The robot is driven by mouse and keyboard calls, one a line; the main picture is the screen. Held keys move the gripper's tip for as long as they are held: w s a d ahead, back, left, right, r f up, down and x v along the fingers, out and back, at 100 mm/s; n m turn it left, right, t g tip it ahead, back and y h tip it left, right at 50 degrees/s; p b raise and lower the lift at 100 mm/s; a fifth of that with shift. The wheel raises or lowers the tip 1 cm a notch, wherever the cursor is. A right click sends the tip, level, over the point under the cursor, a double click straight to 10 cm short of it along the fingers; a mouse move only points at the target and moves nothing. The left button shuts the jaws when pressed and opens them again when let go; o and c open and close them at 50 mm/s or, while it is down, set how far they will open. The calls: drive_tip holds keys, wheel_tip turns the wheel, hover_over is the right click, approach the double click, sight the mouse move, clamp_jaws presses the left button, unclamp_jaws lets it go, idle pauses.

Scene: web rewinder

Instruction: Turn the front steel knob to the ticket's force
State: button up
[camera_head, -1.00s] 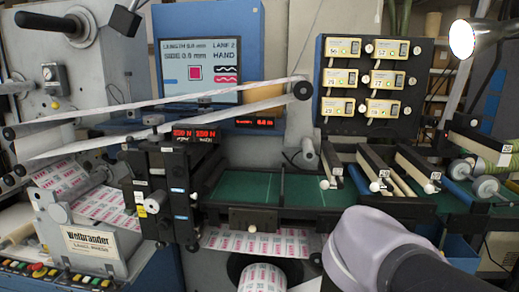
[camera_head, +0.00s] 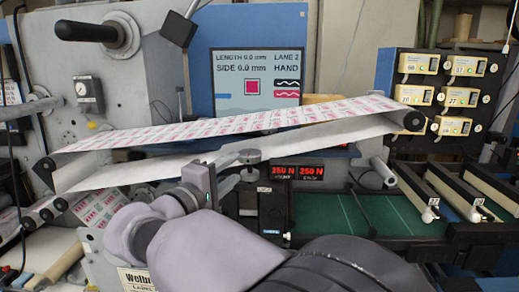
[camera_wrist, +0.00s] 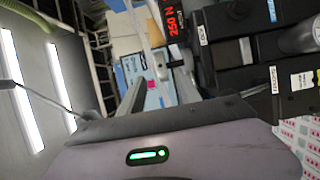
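A round steel knob top (camera_head: 249,157) sits on a stem above the black tension block (camera_head: 272,211), close to the right of my gripper (camera_head: 222,167). In the wrist view my gripper (camera_wrist: 158,84) is open, with its two fingers apart and nothing clearly held between them. The block (camera_wrist: 235,20) with its labels lies right of the fingers. A grey steel cylinder (camera_wrist: 302,36) stands out from it at the right edge. I cannot tell which steel part is the front knob. Red displays (camera_head: 297,172) read 250 N twice. I cannot make out a force ticket.
A printed web (camera_head: 240,122) runs just above my gripper, with a pale strand below it. A screen (camera_head: 256,85) stands behind. Green trays (camera_head: 400,213) and pale-topped bars (camera_head: 463,190) lie to the right. A panel of yellow meters (camera_head: 440,98) stands at the far right.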

sight(255, 152)
drive_tip(key=x, duration=0.4)
drive_tip(key=p+x, duration=0.1)
drive_tip(key=x, duration=0.8)
drive_tip(key=shift+w+a+f+p, duration=0.1)
drive_tip(key=shift+a+p, duration=0.15)
drive_tip(key=shift+p, duration=0.05)
clamp_jaws()
